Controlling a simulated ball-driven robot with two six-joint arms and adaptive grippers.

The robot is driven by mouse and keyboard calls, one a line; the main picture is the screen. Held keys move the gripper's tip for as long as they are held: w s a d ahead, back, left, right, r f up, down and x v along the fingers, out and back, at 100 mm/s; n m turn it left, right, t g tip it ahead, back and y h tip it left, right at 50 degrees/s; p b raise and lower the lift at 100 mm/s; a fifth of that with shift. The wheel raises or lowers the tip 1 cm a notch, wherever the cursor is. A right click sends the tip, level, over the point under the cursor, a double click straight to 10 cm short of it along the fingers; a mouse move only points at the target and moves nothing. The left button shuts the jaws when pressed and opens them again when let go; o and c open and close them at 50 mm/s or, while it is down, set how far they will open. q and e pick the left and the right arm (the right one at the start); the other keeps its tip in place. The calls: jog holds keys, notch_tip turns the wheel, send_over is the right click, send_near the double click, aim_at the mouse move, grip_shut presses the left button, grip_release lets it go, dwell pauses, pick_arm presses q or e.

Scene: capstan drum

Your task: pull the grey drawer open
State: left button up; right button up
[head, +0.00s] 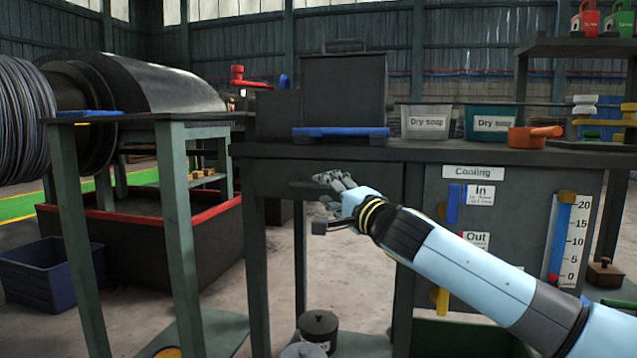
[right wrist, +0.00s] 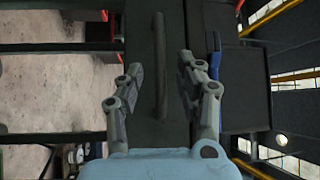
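The grey drawer (head: 275,178) is a dark front set under the workbench top, and it looks closed. Its bar handle (right wrist: 161,65) shows in the right wrist view, running up the picture between my right fingers. The drawer front (right wrist: 145,125) fills the middle of that view. My right gripper (head: 326,184) is in front of the drawer in the head view and hides part of the front and handle. In the right wrist view, my right gripper (right wrist: 162,82) is open, with a finger on each side of the handle and gaps between. My left gripper is not in view.
A cooling panel (head: 510,188) stands right of the drawer. A dark pot (head: 318,328) stands below. Floor space lies left of it.

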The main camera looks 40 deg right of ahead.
aim_at(320, 187)
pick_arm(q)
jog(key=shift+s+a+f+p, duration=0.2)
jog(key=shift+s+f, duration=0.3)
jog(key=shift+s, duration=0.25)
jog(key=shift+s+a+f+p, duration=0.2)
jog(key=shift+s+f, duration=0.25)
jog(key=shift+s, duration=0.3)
pick_arm(e)
jog(key=shift+w+d+r, duration=0.1)
jog(key=shift+w+r, duration=0.05)
jog(key=shift+w, duration=0.9)
jog(key=shift+w+d+r, duration=0.1)
jog(key=shift+w+r, duration=0.05)
jog(key=shift+w, duration=0.9)
grip_shut()
jog(key=shift+f, duration=0.1)
